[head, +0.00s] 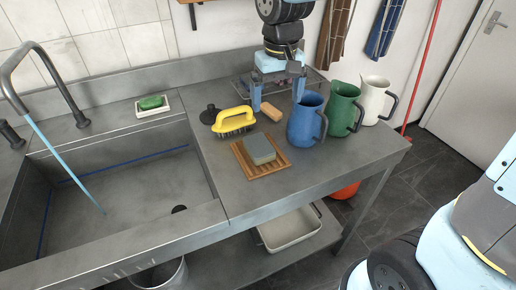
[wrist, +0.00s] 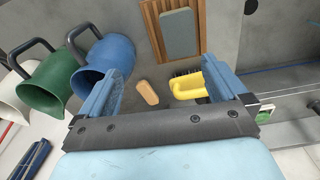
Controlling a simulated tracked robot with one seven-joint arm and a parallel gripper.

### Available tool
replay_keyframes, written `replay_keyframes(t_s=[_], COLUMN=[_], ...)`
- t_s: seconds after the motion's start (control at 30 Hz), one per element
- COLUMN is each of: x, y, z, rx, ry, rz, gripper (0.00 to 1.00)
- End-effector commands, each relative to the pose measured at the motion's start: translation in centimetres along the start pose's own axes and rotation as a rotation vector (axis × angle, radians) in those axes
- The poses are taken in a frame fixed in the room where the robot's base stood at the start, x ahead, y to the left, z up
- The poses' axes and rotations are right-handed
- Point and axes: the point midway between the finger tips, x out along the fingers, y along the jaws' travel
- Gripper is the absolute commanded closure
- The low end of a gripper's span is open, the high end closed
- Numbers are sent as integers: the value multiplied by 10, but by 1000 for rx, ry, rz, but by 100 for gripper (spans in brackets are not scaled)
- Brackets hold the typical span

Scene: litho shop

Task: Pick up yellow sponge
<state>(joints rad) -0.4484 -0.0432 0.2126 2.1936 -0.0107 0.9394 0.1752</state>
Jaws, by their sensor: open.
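A small yellow-tan block, which looks like the sponge (head: 271,111), lies flat on the grey metal counter behind the wooden slatted rack. It also shows in the wrist view (wrist: 147,92), between my fingers and closer to the left one. My gripper (head: 278,97) points down above the counter, open and empty, with its fingers on either side of the block in the picture. In the wrist view the fingers of my gripper (wrist: 162,72) are wide apart. The exact height over the block is hard to tell.
A blue jug (head: 305,122) stands close to the right finger, with green (head: 342,112) and cream (head: 374,101) jugs beyond. A yellow-handled brush (head: 233,120) is close on the left. A grey block (head: 259,149) lies on the wooden rack (head: 279,167). A sink (head: 130,180) is left.

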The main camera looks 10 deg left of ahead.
Motion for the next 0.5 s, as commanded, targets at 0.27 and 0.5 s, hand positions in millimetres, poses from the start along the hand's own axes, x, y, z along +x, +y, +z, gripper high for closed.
replay_keyframes(t_s=[0.27,0.5], x=[23,52], y=[-36,-37], z=[-12,-10], rx=[-57,-60], ry=[-53,-58], rz=[-10,-10], gripper=[1,1])
